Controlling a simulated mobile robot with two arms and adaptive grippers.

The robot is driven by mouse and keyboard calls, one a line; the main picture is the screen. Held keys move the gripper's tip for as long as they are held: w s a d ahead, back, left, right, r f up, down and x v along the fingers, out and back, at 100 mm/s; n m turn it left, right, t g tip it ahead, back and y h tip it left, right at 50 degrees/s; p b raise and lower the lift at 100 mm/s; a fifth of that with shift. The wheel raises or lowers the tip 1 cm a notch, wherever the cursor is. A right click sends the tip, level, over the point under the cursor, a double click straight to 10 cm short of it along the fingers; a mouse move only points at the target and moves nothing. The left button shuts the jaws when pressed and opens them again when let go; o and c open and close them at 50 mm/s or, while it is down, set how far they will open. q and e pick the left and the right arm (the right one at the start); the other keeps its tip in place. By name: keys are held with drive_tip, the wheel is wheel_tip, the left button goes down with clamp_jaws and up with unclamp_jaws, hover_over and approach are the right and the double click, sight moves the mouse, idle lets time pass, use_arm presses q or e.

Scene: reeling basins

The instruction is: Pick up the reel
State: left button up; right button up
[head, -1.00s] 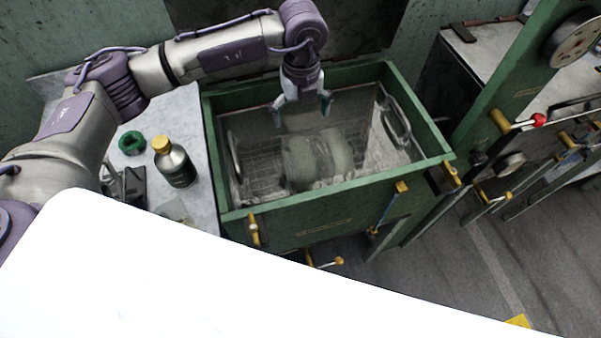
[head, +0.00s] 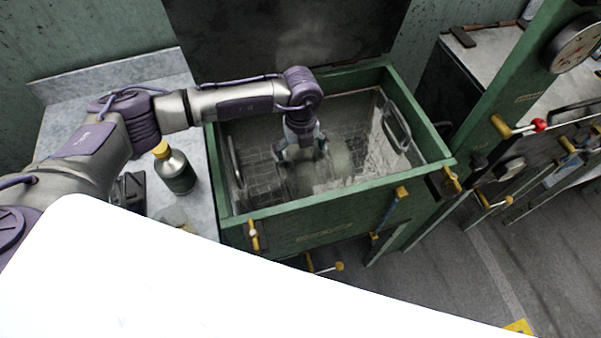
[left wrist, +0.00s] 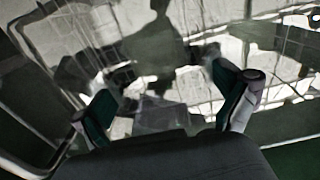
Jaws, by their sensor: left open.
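The green basin (head: 325,228) holds water and a wire basket with loop handles (head: 396,125). A pale, blurred form that looks like the reel (head: 322,172) lies low in it, under my left gripper (head: 300,153). The gripper points down inside the basin with its fingers apart and nothing visibly held. In the left wrist view the open fingers (left wrist: 168,100) frame dark reflections and pale patches; I cannot make out the reel's outline there. Whether the fingers touch the water or the reel is unclear. My right gripper is not in view.
A dark bottle with a yellow cap (head: 175,168) stands on the grey counter (head: 150,80) left of the basin. A green post with a gauge (head: 574,43) and yellow-handled valves (head: 502,126) stand at the right. The basin's walls surround my gripper.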

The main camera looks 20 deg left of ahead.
sight(300, 155)
use_arm(q)
wheel_tip(300, 155, down, 3)
drive_tip(key=shift+w+a+f, duration=0.1)
drive_tip(key=shift+f, duration=0.05)
drive_tip(key=shift+c, duration=0.2)
drive_tip(key=c, duration=1.3)
